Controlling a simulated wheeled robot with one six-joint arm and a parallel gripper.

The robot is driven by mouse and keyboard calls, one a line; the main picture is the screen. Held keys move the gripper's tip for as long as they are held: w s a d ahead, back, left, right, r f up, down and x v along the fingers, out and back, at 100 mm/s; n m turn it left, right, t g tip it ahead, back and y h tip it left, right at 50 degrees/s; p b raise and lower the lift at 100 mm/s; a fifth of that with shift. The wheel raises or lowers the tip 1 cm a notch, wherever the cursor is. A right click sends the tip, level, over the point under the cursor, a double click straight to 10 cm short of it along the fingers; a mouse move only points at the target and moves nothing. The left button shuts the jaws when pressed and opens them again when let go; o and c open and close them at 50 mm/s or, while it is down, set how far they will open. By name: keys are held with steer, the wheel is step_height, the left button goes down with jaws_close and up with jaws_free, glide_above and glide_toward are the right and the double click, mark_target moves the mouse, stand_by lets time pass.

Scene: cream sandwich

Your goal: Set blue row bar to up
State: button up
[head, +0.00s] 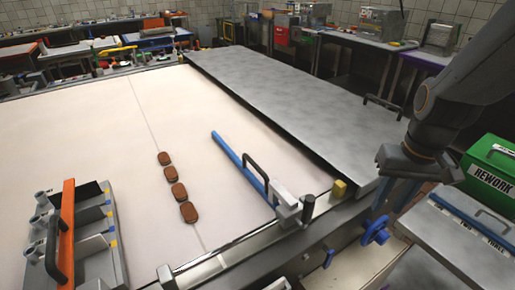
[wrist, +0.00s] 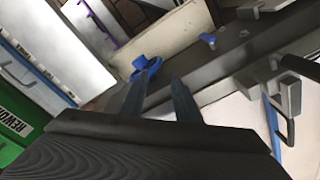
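The blue row bar (head: 238,157) reaches out over the pale belt from a grey block (head: 288,207) at the belt's near edge. It lies low and close to flat, with a black handle (head: 256,172) beside it. In the wrist view, part of the bar (wrist: 273,130) shows at the right. My gripper (head: 394,200) is right of the bar, apart from it, pointing down above a blue knob (head: 375,231). In the wrist view, its two blue fingers (wrist: 158,100) are apart with nothing held between them, and the knob (wrist: 147,66) shows beyond them.
Several brown biscuits (head: 171,174) lie in a row on the pale belt (head: 90,140). An orange bar (head: 67,228) with a black handle stands at left. A grey metal cover (head: 300,95) lies behind. A green REWORK box (head: 490,170) and a grey-lidded box (head: 455,240) are at right.

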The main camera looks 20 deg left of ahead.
steer(key=w+a+r+n, duration=0.2)
steer(key=w+a, duration=0.2)
steer(key=a, duration=0.2)
steer(key=n+g+y+p, duration=0.1)
steer(key=n+g+p, duration=0.15)
steer(key=n, duration=0.35)
glide_toward(255, 163)
steer(key=p+x, duration=0.3)
steer(key=x, duration=0.4)
steer(key=shift+s+f, duration=0.15)
steer(key=shift+f, duration=0.15)
jaws_close()
